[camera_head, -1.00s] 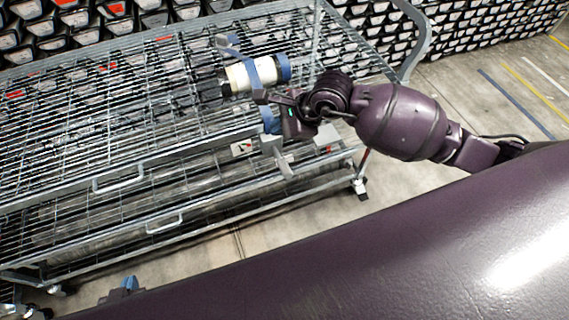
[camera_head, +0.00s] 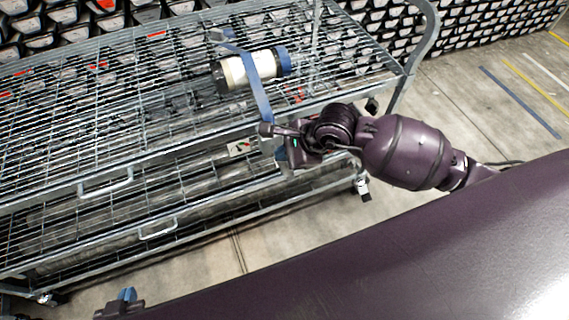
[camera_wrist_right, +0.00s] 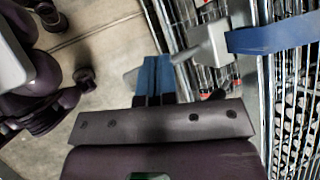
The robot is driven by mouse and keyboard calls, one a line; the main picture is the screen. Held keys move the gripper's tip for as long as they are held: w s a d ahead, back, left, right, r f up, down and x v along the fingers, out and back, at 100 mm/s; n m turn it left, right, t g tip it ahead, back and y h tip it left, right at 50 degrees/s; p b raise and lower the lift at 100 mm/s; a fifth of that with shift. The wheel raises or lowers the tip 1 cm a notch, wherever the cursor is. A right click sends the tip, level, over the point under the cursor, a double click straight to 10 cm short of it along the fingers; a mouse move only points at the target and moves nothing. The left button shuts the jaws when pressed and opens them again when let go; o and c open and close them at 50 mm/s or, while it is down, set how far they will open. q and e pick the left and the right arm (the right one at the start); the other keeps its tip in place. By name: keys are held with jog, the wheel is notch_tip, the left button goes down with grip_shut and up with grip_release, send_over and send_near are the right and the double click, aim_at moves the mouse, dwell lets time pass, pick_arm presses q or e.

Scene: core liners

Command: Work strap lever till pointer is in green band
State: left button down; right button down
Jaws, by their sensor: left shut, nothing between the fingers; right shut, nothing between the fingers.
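The blue strap (camera_head: 262,92) runs over a pale cylinder (camera_head: 250,70) with a blue end on the cart's top shelf. In the right wrist view, the strap (camera_wrist_right: 275,37) meets a grey box (camera_wrist_right: 209,43) with a short grey lever (camera_wrist_right: 183,56) sticking out to the left. My right gripper (camera_wrist_right: 155,70) is shut and empty, its blue fingertips close to the lever's end. I cannot tell whether they touch. A small pale gauge plate (camera_head: 240,147) shows at the cart's side; its pointer is too small to read. My left gripper (camera_head: 127,295) is shut, low at the left, away from the cart.
The wire-shelf cart (camera_head: 150,160) has metal rails and handles (camera_head: 106,186) along its near side. Racks of trays (camera_head: 480,30) fill the background. Bare floor (camera_head: 480,110) lies to the right of the cart.

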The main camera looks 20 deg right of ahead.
pick_arm(q)
jog(key=shift+s+a+f, duration=0.15)
jog(key=shift+s+f, duration=0.15)
jog(key=shift+s, duration=0.1)
pick_arm(e)
jog(key=shift+f, duration=0.15)
pick_arm(q)
jog(key=shift+w, duration=0.2)
dwell(0.4)
jog(key=shift+w+d+r, duration=0.2)
jog(key=shift+w, duration=0.05)
jog(key=shift+s+a+f, duration=0.2)
jog(key=shift+s, duration=0.2)
pick_arm(e)
jog(key=shift+f, duration=0.15)
pick_arm(q)
jog(key=shift+f, duration=0.1)
pick_arm(e)
jog(key=shift+s+f, duration=0.1)
jog(key=shift+f, duration=0.2)
pick_arm(q)
jog(key=shift+w+d, duration=0.1)
jog(key=shift+w, duration=0.05)
jog(key=shift+w+d, duration=0.1)
jog(key=shift+w, duration=0.15)
jog(key=shift+s, duration=0.25)
pick_arm(e)
jog(key=shift+f, duration=0.15)
